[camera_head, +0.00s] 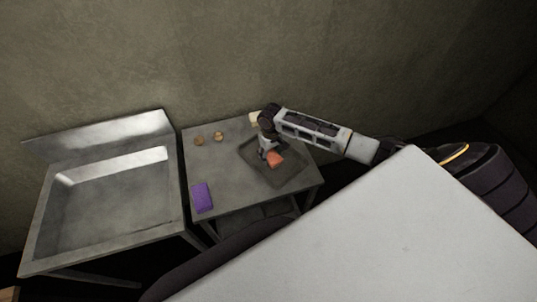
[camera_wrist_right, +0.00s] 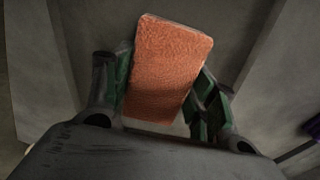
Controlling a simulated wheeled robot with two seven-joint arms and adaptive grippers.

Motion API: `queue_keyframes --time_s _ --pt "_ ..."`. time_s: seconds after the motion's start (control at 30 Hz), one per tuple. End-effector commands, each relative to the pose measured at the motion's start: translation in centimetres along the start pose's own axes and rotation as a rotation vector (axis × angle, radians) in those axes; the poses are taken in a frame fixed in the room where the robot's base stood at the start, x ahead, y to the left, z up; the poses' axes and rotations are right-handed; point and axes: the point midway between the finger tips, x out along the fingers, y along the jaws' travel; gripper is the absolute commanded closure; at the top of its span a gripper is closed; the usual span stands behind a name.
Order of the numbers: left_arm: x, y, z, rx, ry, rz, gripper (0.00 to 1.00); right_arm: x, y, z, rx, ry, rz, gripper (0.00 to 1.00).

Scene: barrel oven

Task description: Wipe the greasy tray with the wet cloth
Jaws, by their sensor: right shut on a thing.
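The orange cloth (camera_head: 275,159) is a small, thick, block-shaped piece with a rough surface. My right gripper (camera_head: 266,153) is shut on it over the dark tray (camera_head: 291,183), which lies on the right part of the grey table. In the right wrist view the cloth (camera_wrist_right: 168,68) sits between the two green-padded fingers of the right gripper (camera_wrist_right: 162,100). I cannot tell whether the cloth touches the tray. The arm and cloth hide part of the tray. No grease can be made out on it. My left gripper is not in view.
A purple block (camera_head: 202,197) lies at the table's (camera_head: 228,165) front left. Two small brownish round things (camera_head: 199,140) (camera_head: 218,136) and a pale yellowish thing (camera_head: 254,119) are at the back. A metal sink (camera_head: 110,205) stands left. The table's middle left is clear.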

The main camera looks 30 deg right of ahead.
Motion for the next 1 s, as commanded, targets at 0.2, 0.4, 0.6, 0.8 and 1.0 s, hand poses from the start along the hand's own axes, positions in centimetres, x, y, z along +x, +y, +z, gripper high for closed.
queue_keyframes --time_s 0.2,0.4,0.6,0.8,1.0 --pt "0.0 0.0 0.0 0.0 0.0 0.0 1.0 -0.1 1.3 -0.2 0.002 -0.001 0.0 0.62" --pt "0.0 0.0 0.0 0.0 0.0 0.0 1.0 -0.1 2.2 -0.3 0.001 0.0 0.001 0.62" --pt "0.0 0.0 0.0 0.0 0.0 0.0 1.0 -0.1 2.3 -0.3 0.001 0.001 0.001 0.62" --pt "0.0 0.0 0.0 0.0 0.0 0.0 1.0 -0.2 2.3 -0.3 0.001 0.001 0.0 0.62" --pt "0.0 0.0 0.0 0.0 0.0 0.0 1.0 -0.8 2.3 -0.4 0.001 0.002 0.0 0.62"
